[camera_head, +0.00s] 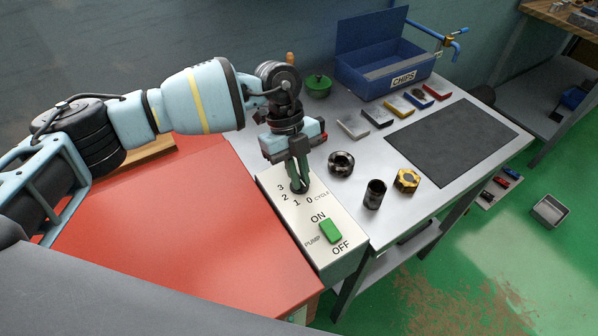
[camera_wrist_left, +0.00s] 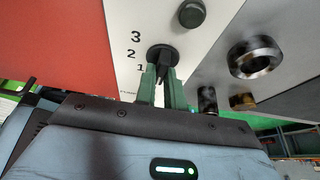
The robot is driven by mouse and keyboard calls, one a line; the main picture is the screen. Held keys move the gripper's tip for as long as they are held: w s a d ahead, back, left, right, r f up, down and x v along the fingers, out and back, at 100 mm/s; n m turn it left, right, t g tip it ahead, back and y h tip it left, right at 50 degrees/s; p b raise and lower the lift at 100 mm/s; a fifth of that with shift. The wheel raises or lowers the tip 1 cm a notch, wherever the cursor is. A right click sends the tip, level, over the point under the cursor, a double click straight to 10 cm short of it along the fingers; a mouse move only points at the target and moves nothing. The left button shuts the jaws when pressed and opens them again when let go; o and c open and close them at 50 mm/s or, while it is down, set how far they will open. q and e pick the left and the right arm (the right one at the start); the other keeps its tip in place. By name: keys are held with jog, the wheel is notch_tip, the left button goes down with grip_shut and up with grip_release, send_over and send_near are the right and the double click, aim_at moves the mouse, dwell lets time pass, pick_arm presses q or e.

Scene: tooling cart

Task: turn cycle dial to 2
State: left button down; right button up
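The cycle dial (camera_head: 301,189) is a dark round knob on a white control panel (camera_head: 343,262), with the numbers 3, 2, 1 and 0 around its near side. In the left wrist view the dial (camera_wrist_left: 154,52) has a dark grip bar between the green fingers of my left gripper (camera_wrist_left: 163,88). My left gripper (camera_head: 299,184) points down onto the dial, its fingers close on both sides of the bar and seemingly shut on it. The fingers partly cover the dial; which number it points to is hard to tell. My right gripper is in neither view.
A green pump switch (camera_head: 330,231) sits between ON and OFF on the panel. Right of the panel stand a dark ring (camera_head: 341,164), a black cylinder (camera_head: 374,194) and a yellow-black part (camera_head: 406,181). A blue CHIPS bin (camera_head: 384,75) is at the back.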

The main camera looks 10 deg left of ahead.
pick_arm(q)
jog(key=shift+m, duration=0.3)
jog(key=m+y, duration=0.1)
jog(key=m, duration=0.2)
jog(key=shift+d+g, duration=0.1)
jog(key=shift+g, duration=0.3)
jog(key=m+y, duration=0.1)
jog(key=m, duration=0.1)
jog(key=shift+m, duration=0.4)
jog(key=m+y, duration=0.2)
jog(key=m, duration=0.2)
jog(key=shift+g+b, duration=0.3)
jog(key=shift+b, duration=0.1)
jog(key=m+y, duration=0.1)
jog(key=m, duration=0.3)
jog(key=shift+m+t+y+b, duration=0.3)
jog(key=shift+m+t, duration=0.2)
jog(key=shift+m, duration=0.1)
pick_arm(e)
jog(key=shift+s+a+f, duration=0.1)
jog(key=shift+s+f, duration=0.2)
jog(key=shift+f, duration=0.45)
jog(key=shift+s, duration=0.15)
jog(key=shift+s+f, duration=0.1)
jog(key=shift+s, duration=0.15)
